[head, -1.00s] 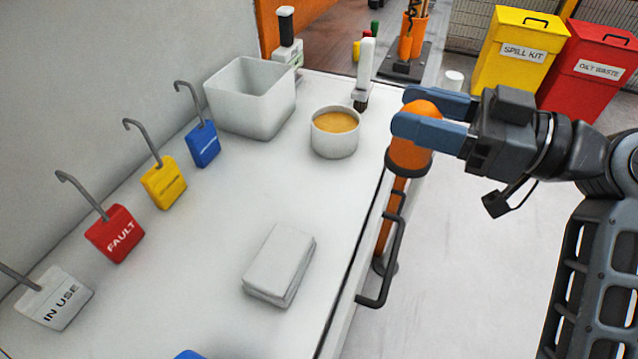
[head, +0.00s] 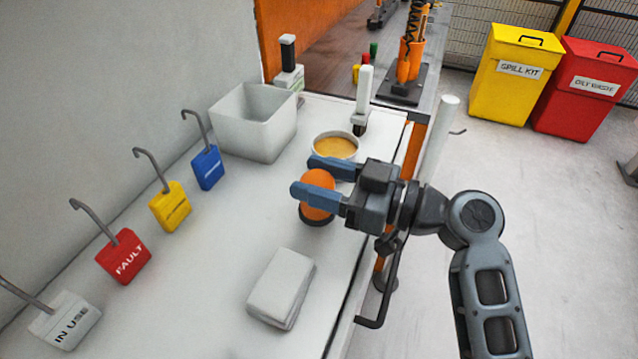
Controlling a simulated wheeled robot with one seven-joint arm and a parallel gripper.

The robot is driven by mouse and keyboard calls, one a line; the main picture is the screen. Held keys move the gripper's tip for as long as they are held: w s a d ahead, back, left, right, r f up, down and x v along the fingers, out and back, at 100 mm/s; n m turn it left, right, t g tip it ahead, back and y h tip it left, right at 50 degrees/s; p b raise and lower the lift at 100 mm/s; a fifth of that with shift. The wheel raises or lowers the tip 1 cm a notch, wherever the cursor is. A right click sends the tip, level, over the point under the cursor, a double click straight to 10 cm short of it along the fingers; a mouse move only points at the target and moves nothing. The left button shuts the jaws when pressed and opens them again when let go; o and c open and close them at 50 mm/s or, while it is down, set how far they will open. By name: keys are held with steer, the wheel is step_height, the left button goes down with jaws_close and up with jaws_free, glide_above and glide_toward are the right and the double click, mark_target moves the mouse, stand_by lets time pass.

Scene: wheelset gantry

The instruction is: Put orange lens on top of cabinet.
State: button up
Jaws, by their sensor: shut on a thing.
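The orange lens (head: 317,188) is a rounded orange dome with a dark base ring. My gripper (head: 316,177) is shut on it, with one blue finger on each side. The lens is over the white cabinet top (head: 225,245), between the round bowl and the folded cloth. Its dark base looks at or just above the surface; I cannot tell whether it touches.
A white bowl with orange contents (head: 336,147) stands just behind my gripper. A folded white cloth (head: 281,285) lies in front. A white bin (head: 252,125) is at the back left. Hanging tags, including a red FAULT tag (head: 123,257), line the wall side.

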steer(key=shift+f, duration=1)
steer(key=shift+f, duration=0.15)
steer(key=o, duration=1.2)
steer(key=shift+c, duration=0.2)
steer(key=shift+r, duration=0.3)
steer(key=b+v, duration=0.2)
steer(key=v, duration=1)
steer(key=shift+f, duration=0.1)
